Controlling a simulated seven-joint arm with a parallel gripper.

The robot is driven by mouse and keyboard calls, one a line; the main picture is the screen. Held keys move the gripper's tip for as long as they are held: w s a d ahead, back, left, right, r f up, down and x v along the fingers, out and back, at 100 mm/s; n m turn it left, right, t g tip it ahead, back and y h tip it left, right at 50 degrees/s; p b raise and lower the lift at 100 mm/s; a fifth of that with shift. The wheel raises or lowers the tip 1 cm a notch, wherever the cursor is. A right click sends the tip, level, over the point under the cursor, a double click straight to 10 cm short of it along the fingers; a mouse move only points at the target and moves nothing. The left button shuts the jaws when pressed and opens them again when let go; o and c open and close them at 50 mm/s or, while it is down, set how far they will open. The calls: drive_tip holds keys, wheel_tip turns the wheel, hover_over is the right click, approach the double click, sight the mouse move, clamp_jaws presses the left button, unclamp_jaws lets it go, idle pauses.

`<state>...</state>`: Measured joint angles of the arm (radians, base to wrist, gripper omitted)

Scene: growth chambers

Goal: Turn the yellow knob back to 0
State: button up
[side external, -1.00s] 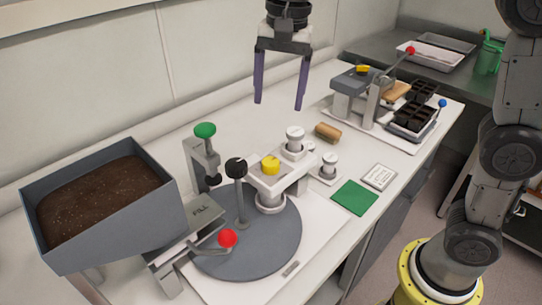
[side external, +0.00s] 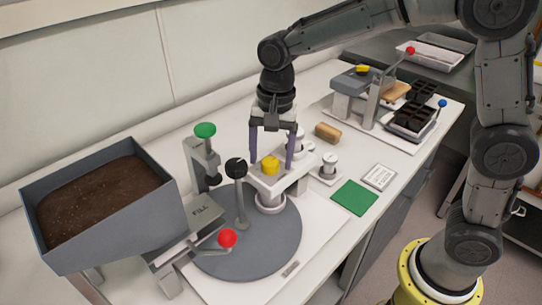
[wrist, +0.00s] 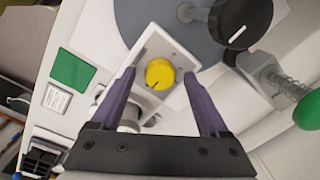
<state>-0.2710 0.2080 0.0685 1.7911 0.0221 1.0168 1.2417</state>
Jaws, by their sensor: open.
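The yellow knob (side external: 270,165) sits on top of a white bracket (side external: 295,178) over the grey turntable (side external: 280,238). In the wrist view the yellow knob (wrist: 160,73) shows a dark pointer mark toward its lower left edge; no scale digits are readable. My gripper (side external: 271,163) is open, pointing down, with its purple fingers around the knob's area. In the wrist view my gripper (wrist: 162,100) has one finger on either side of the knob, with clear gaps and nothing between them touching.
A black-knobbed post (side external: 236,168) and a green-knobbed post (side external: 205,131) stand left of the bracket. A red-balled lever (side external: 228,238) is at the front. A soil hopper (side external: 70,235) stands at left. White-capped cylinders and a cork-coloured roll (side external: 327,132) are at the right.

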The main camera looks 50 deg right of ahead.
drive_tip(key=shift+f, duration=0.3)
clamp_jaws()
idle(0.3)
